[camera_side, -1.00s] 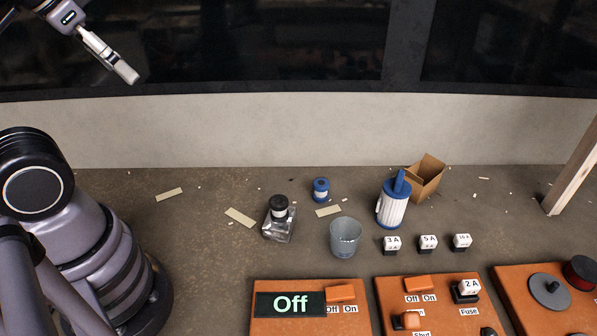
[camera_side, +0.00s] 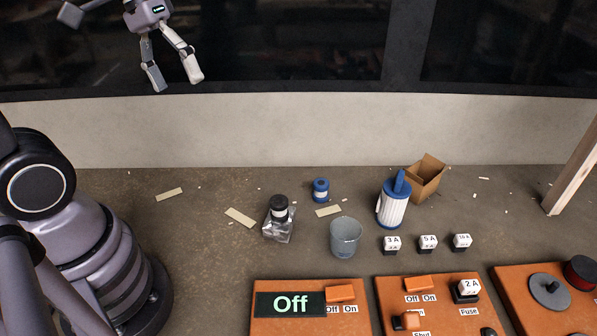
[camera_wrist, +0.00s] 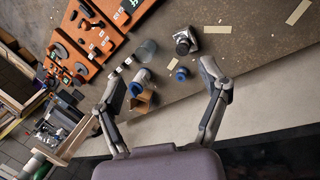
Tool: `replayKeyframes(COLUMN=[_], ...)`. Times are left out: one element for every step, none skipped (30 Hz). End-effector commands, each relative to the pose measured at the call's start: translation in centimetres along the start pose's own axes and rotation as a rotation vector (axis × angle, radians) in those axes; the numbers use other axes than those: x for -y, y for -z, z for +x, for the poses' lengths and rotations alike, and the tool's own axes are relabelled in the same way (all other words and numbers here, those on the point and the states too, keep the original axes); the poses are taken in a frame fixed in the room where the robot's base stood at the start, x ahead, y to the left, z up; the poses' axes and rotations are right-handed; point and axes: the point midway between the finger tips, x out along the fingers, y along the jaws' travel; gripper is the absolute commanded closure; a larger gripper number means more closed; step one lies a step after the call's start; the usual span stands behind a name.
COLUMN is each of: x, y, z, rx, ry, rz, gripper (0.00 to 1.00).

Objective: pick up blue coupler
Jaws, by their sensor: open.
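The blue coupler (camera_side: 321,190) is a small blue cylinder with a pale band, standing on the brown floor near the middle of the side view. In the wrist view the blue coupler (camera_wrist: 182,73) shows between the fingers, closer to the one on the right. My gripper (camera_side: 176,86) is open and empty, high up at the upper left of the side view, well above and left of the coupler. In the wrist view my gripper (camera_wrist: 178,90) has its two fingers spread wide. Nothing hides the coupler.
A glass bottle with a black cap (camera_side: 279,220), a clear cup (camera_side: 345,237) and a blue and white canister (camera_side: 393,204) stand near the coupler. A cardboard box (camera_side: 428,178) is behind the canister. Orange control panels (camera_side: 388,315) fill the front.

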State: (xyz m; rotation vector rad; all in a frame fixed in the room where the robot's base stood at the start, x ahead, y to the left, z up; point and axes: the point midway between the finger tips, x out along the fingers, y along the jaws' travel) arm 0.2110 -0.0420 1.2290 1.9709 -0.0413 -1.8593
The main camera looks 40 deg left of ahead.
Motion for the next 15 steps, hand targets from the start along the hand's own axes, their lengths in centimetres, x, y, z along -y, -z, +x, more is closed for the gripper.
replayKeyframes(x=[-0.6,-1.1,-1.7,-2.0,-2.5,-2.9,-3.1,-3.4,-3.6,-3.7,-3.8,-3.7,-3.6,-3.5,-3.2], y=[1.3,2.0,3.0,3.8,4.7,5.8,6.7,7.6,8.9,9.9,10.9,12.2,13.2,14.2,15.5], z=[1.1,1.7,2.5,3.1,3.8,4.7,5.4,6.1,7.2,8.0,8.8,10.0,10.9,11.8,13.2], rx=[0.082,0.127,0.185,0.227,0.269,0.322,0.361,0.399,0.447,0.483,0.516,0.558,0.590,0.619,0.655], ry=[-0.045,-0.076,-0.118,-0.151,-0.184,-0.229,-0.263,-0.298,-0.344,-0.381,-0.417,-0.467,-0.503,-0.542,-0.594], rz=[-0.077,-0.122,-0.183,-0.231,-0.277,-0.341,-0.389,-0.436,-0.502,-0.552,-0.601,-0.668,-0.718,-0.769,-0.836], gripper=[0.25,0.25,0.25,0.25,0.25,0.25,0.25,0.25,0.25,0.25,0.25,0.25,0.25,0.25,0.25])
